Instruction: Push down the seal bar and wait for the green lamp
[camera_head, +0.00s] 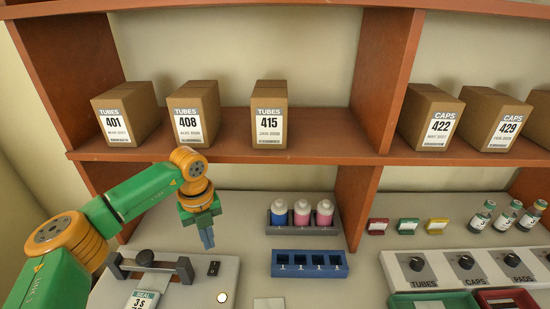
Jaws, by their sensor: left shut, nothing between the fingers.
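The sealer (205,285) is a pale box at the lower left. I cannot tell how far down the bar sits. A round lamp (222,297) on the sealer's front right looks white, not green. A label (142,299) on it reads SEAL 3 S. My left gripper (207,240) is shut and empty, with fingers pointing down. It appears above and to the right of the bar, apart from it. My right gripper is not in view.
A blue rack (309,271) with several slots stands right of the sealer. Behind it a grey holder (270,229) carries three bottles. Labelled boxes stand on the brown shelf (330,148) above. A dial panel (393,263) and trays are at the right.

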